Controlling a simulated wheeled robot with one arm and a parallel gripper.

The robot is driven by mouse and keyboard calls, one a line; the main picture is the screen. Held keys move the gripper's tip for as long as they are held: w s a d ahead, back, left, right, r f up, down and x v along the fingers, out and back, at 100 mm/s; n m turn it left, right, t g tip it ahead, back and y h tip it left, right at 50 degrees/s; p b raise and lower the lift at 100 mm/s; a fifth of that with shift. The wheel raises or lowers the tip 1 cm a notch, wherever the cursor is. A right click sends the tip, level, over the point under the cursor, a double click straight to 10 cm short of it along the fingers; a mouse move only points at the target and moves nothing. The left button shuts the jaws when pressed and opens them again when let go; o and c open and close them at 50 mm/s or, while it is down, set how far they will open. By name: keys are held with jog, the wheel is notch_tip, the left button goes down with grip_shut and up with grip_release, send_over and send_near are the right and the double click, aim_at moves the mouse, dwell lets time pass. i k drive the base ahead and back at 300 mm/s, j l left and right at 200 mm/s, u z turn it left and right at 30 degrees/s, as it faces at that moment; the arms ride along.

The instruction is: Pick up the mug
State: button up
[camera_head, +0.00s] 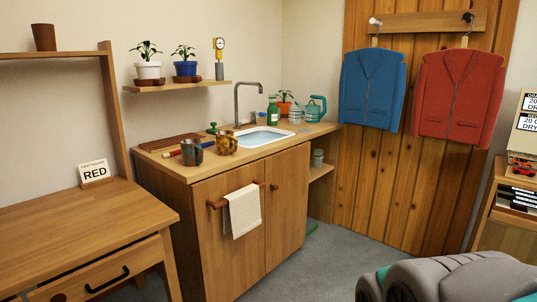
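Two mug-like vessels stand near the front edge of the sink counter, left of the basin. One is a dark grey mug (192,152). The other, just right of it and a little farther back, is a brown and gold patterned mug (224,143). Both look upright. I cannot tell which of the two the task means. My gripper is not in view. Rounded grey and teal parts at the bottom right look like my own arm, well to the right of the mugs.
The wooden counter (170,164) has a filled sink (264,136), a tap (238,98), a green bottle (273,111) and a teal watering can (315,108). A towel (243,210) hangs on the cabinet front. A desk (80,226) stands left. Grey floor (320,262) is clear before the cabinet.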

aim_at(191, 149)
jog(key=i+j, duration=0.7)
